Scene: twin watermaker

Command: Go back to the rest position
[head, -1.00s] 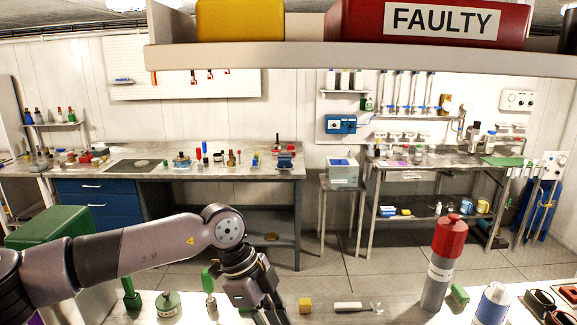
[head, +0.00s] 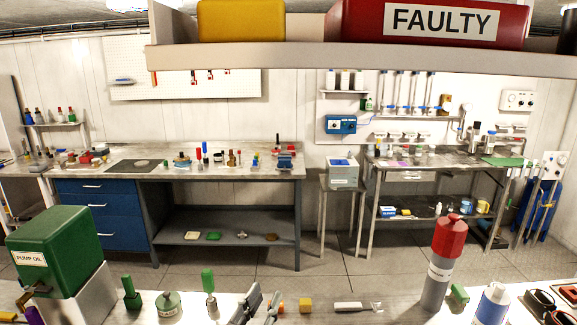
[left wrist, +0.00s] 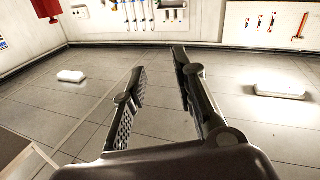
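My left gripper (head: 262,300) shows at the bottom middle of the head view, with only its fingers in the picture. In the left wrist view its two fingers (left wrist: 160,65) stand apart, with bare floor and wall seen between them and nothing held. My right gripper is in neither view.
A shelf (head: 350,58) with a red FAULTY bin (head: 430,22) crosses the top. The left wrist view shows open floor (left wrist: 60,115).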

